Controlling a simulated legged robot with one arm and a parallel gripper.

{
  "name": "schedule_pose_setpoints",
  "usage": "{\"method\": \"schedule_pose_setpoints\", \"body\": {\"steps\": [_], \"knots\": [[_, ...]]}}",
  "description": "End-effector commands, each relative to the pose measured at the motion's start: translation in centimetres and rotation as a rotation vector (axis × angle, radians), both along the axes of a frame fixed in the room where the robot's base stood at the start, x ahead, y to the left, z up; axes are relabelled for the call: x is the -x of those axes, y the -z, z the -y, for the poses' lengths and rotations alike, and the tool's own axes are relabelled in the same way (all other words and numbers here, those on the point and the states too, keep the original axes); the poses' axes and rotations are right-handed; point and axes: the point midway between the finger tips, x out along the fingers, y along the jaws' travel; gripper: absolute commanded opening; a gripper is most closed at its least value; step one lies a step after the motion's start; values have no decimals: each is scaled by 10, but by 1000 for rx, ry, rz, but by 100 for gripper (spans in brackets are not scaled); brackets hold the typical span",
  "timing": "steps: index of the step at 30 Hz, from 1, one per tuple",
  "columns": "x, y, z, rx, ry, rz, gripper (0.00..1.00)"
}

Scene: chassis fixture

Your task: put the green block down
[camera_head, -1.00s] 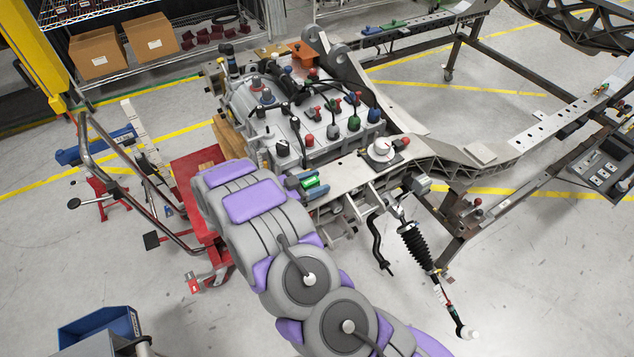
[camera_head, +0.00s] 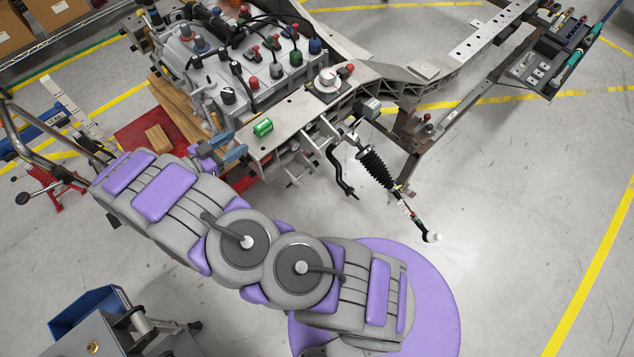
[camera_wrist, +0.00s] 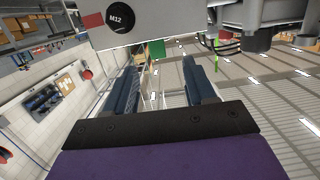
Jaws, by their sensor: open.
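The green block (camera_head: 263,128) lies on the flat metal plate (camera_head: 290,118) at the near end of the chassis. It is a small bright green piece, lying on its side. My gripper (camera_head: 230,147) is open, just left of the block, with a small gap between them. Its two blue fingers also show spread apart in the wrist view (camera_wrist: 160,68). I cannot tell whether the green patch between and beyond them there is the block.
A grey engine block (camera_head: 235,65) with knobs and cables stands behind the plate. A black-bellowed rod (camera_head: 378,168) hangs off the chassis on the right. A blue bin (camera_head: 95,310) is at the lower left. The floor at right is open.

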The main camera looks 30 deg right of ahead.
Motion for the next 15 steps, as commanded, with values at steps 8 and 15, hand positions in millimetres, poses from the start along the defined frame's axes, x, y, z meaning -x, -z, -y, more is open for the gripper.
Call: {"method": "schedule_pose_setpoints", "body": {"steps": [8, 15], "knots": [[-81, -38, -24, -286, -274, 77, 55], [-140, -110, -73, -579, -647, 117, 55]]}}
